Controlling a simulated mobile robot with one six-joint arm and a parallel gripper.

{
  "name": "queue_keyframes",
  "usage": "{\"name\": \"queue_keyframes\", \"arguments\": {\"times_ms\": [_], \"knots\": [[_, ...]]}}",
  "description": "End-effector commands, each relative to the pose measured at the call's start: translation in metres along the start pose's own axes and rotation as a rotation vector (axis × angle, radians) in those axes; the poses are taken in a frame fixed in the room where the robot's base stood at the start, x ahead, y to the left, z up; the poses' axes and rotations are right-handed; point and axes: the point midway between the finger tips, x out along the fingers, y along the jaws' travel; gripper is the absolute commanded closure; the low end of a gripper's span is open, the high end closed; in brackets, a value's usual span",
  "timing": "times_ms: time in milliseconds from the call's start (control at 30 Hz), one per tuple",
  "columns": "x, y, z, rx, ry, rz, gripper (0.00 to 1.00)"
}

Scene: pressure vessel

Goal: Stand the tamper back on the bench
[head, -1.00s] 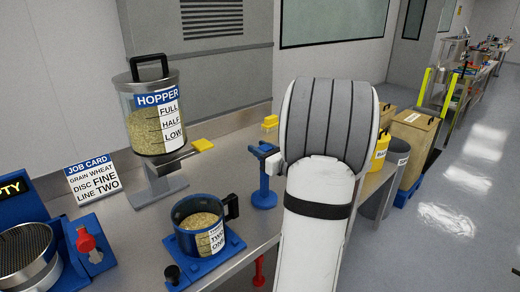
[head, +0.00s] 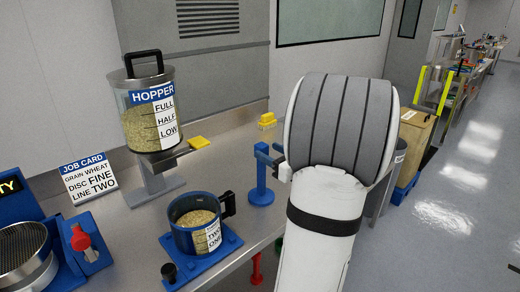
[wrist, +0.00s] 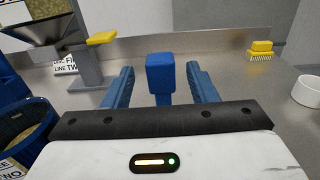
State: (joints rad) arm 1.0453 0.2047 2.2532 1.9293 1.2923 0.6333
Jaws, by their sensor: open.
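The blue tamper (head: 261,188) stands upright on the steel bench, its base on the bench top right of the blue measuring pot. In the wrist view the tamper's squared blue top (wrist: 160,76) shows between my blue fingers, with a gap on each side. My gripper (wrist: 161,70) is open and level with the top of the tamper, not closed on it. In the head view my white arm covers most of the gripper; only blue finger parts show beside the tamper's top.
The blue pot (head: 196,222) of grain sits on a blue base in front. The hopper (head: 150,105) and job card (head: 88,178) stand behind left. A yellow brush (wrist: 260,50) lies at the back; a white cup (wrist: 308,92) is at right. Bench between is clear.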

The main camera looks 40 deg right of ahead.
Motion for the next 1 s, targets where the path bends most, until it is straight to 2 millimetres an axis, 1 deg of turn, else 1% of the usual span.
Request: {"name": "queue_keyframes", "arguments": {"times_ms": [33, 100, 200, 333, 500, 1000], "knots": [[-0.013, -0.001, -0.001, -0.001, -0.001, -0.005, 0.48], [-0.027, -0.001, -0.001, -0.001, 0.000, -0.004, 0.48], [-0.043, -0.001, -0.001, -0.002, 0.000, -0.003, 0.48], [-0.055, 0.000, 0.000, 0.000, 0.000, -0.001, 0.48], [-0.061, 0.000, 0.000, 0.000, 0.000, 0.001, 0.48], [-0.060, 0.001, 0.000, 0.000, 0.000, 0.003, 0.48]]}}
